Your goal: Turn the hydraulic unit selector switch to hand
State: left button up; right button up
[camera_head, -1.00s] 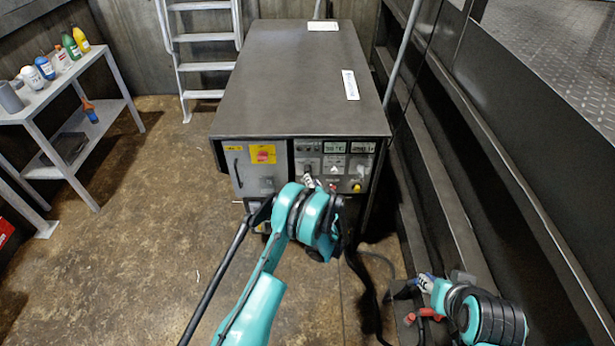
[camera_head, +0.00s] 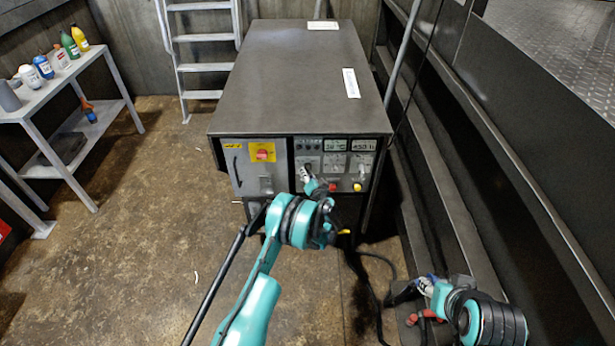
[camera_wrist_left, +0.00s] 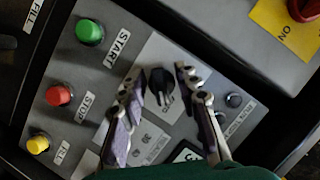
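The black selector switch (camera_wrist_left: 160,84) sits on a light plate of the control panel in the left wrist view. My left gripper (camera_wrist_left: 159,76) is open, with one finger on each side of the switch; I cannot tell whether they touch it. In the head view my left gripper (camera_head: 308,173) is in front of the lower middle of the panel and hides the switch. The panel is on the front of the large grey hydraulic unit (camera_head: 295,75). My right gripper (camera_head: 425,284) is low at the right, away from the unit, and its fingers are unclear.
Green (camera_wrist_left: 89,31), red (camera_wrist_left: 59,95) and yellow (camera_wrist_left: 38,143) buttons are beside the switch. A red rotary switch (camera_head: 263,154) on a yellow plate is on the unit's left door. A bottle shelf (camera_head: 45,95) stands left, a ladder (camera_head: 203,52) behind. Dark ledges run along the right.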

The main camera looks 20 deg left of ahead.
pick_arm(q)
grip_shut()
jog(key=n+h, duration=0.2)
jog(key=n, duration=0.1)
jog(key=shift+n, duration=0.3)
jog(key=n+h, duration=0.2)
jog(key=n, duration=0.1)
jog(key=shift+t, duration=0.3)
jog(key=n+h, duration=0.2)
jog(key=n, duration=0.1)
jog(key=shift+t, duration=0.4)
jog(key=shift+n+t+h, duration=0.4)
jog(key=shift+n+h, duration=0.5)
jog(key=shift+n, duration=0.4)
jog(key=shift+d, duration=0.1)
